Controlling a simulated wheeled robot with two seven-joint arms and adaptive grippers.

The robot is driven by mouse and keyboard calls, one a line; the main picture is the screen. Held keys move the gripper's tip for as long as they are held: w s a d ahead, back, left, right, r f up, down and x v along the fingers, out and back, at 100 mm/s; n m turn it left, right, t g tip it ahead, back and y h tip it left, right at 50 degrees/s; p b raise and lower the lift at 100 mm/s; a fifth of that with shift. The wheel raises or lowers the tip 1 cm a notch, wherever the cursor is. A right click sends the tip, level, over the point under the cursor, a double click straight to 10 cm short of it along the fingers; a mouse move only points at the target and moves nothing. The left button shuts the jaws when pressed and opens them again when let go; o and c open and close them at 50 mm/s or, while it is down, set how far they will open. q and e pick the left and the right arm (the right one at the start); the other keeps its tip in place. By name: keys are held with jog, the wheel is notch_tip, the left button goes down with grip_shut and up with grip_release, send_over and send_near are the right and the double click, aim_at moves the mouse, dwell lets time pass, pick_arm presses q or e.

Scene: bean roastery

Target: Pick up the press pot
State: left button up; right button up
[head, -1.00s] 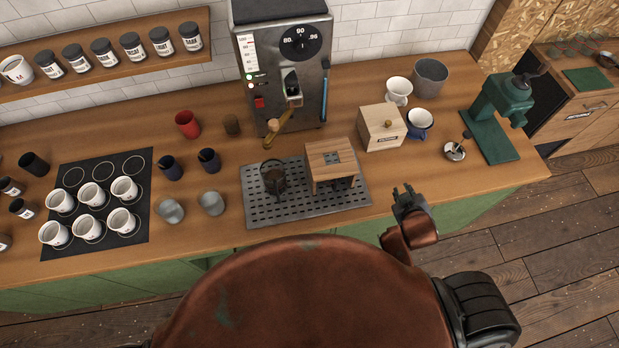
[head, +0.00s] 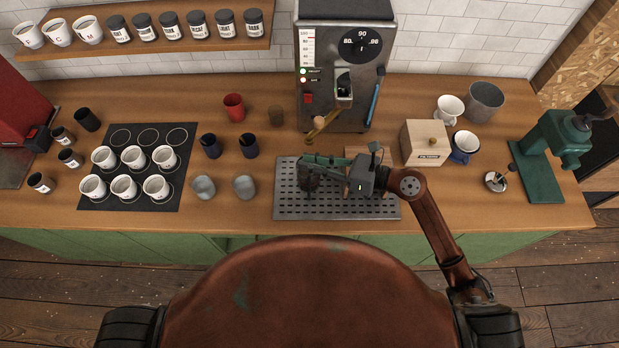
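The press pot (head: 308,182) is a small dark pot standing on the left part of the perforated metal tray (head: 290,207). My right gripper (head: 315,166) reaches in from the right, with its fingers pointing left at the pot. One finger passes across the pot's top on the far side. The fingers and pot overlap in the picture, so I cannot tell whether they touch or grip it. The pot is partly hidden by the gripper. My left gripper is not in view.
A wooden stand (head: 357,153) on the tray is mostly hidden behind my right gripper. The espresso machine (head: 345,75) stands behind the tray. Grey cups (head: 244,187) stand to the left; a wooden box (head: 425,143) and green grinder (head: 545,160) stand to the right.

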notch_tip(320, 180, down, 5)
jog(key=n+g+h, duration=0.3)
jog(key=n+h, duration=0.2)
jog(key=h, duration=0.1)
send_near(309, 192)
notch_tip(309, 192, down, 2)
jog(key=w+a, duration=0.1)
jog(key=a, duration=0.1)
jog(key=shift+h, duration=0.3)
jog(key=shift+d+f+p+x, duration=0.1)
jog(key=shift+p+x, duration=0.2)
jog(key=shift+x, duration=1.75)
jog(key=shift+d+f+p+x, duration=0.15)
jog(key=shift+p+x, duration=0.15)
jog(key=shift+x, duration=1.7)
jog(key=shift+c, duration=0.4)
jog(key=shift+a, duration=0.1)
grip_shut()
jog(key=shift+r, duration=0.15)
